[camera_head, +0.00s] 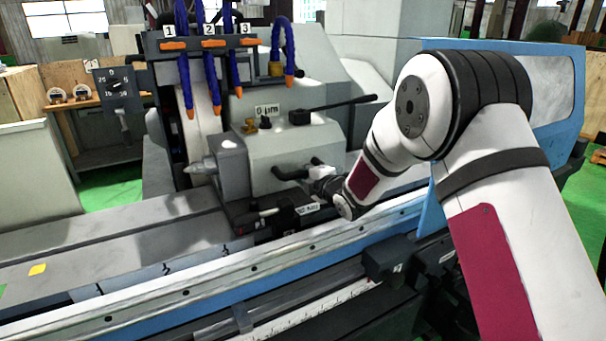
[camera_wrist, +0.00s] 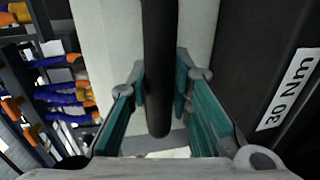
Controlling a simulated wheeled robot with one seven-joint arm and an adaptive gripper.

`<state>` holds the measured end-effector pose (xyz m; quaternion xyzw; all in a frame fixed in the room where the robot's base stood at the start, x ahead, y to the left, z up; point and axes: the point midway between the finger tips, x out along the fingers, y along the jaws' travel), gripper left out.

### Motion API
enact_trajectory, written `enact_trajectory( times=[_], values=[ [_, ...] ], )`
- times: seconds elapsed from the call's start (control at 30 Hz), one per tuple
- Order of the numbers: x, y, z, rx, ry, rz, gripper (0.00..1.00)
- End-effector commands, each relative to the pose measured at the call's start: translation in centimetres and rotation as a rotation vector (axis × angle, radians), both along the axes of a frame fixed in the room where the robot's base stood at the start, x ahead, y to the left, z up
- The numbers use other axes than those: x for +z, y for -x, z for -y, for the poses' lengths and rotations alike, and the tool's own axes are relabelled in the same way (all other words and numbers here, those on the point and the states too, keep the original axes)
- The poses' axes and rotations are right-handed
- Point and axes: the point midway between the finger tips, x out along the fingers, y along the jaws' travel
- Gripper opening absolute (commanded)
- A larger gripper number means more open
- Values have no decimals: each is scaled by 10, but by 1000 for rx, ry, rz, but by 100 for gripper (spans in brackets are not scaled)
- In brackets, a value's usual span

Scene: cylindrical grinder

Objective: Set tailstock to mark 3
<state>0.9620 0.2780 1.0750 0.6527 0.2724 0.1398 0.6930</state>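The tailstock (camera_head: 285,150) is a grey block on the machine bed, with a pointed centre (camera_head: 200,165) facing left. A dark bar handle (camera_head: 288,173) sticks out of its front face. My gripper (camera_head: 312,172) is at this handle, its fingers small and partly hidden by my wrist in the head view. In the wrist view, my gripper (camera_wrist: 160,85) has one green-padded finger on each side of the dark handle (camera_wrist: 158,40), with no clear gap. The handle's rounded end points toward my palm.
A black unit with a "30 Nm" label (camera_head: 307,209) sits just below the handle; the label (camera_wrist: 287,90) is at right in the wrist view. A long black lever (camera_head: 340,103) crosses the tailstock top. Blue hoses (camera_head: 212,75) hang from a bracket numbered 1 to 3.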

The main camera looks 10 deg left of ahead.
Motion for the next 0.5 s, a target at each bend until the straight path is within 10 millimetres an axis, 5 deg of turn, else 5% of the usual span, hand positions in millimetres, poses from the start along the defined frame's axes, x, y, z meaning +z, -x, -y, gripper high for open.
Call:
enact_trajectory(
  times=[0.27, 0.5],
  values=[
    [0, 2, -2, 1, 0, 0, 0],
    [-1, 26, -39, 14, 0, -3, 0]
  ],
)
